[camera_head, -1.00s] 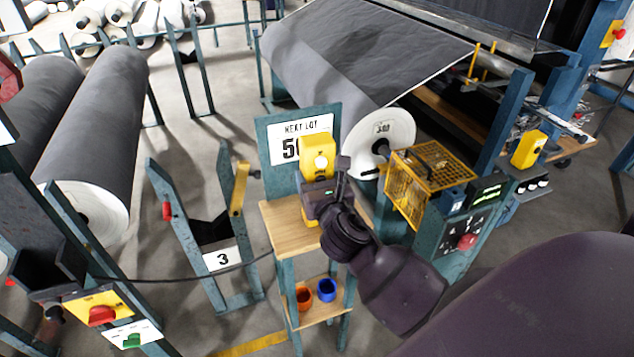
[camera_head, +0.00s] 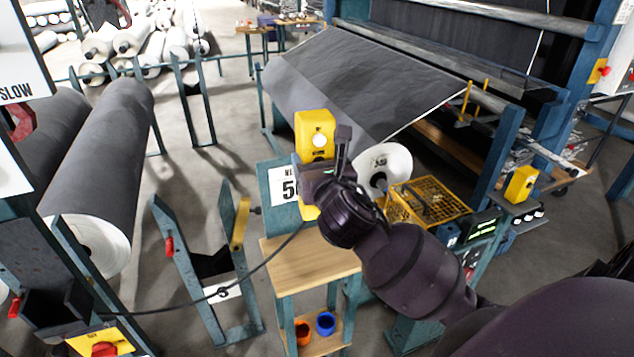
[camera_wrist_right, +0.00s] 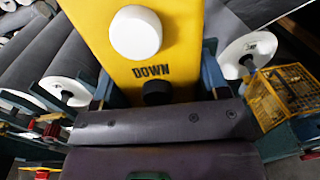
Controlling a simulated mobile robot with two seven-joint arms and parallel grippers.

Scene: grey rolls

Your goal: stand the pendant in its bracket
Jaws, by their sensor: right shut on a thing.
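The pendant is a yellow box (camera_head: 315,125) with a white button, held upright above the small wooden-topped stand (camera_head: 310,262). My right gripper (camera_head: 319,172) is shut on its lower part. In the right wrist view the pendant (camera_wrist_right: 182,60) fills the upper middle, with a white button, the word DOWN and a black button; the gripper (camera_wrist_right: 155,120) lies across its lower part. A dark cable (camera_head: 190,309) runs from the pendant down to the left. A dark grey holder (camera_head: 50,293) on the left post may be the bracket; I cannot tell for certain. My left gripper is not in view.
A teal board with a lot sign (camera_head: 284,187) stands behind the stand. An orange cup (camera_head: 303,332) and a blue cup (camera_head: 326,323) sit on its lower shelf. A teal cradle (camera_head: 215,270) stands to the left. A yellow mesh cage (camera_head: 428,200) is at right.

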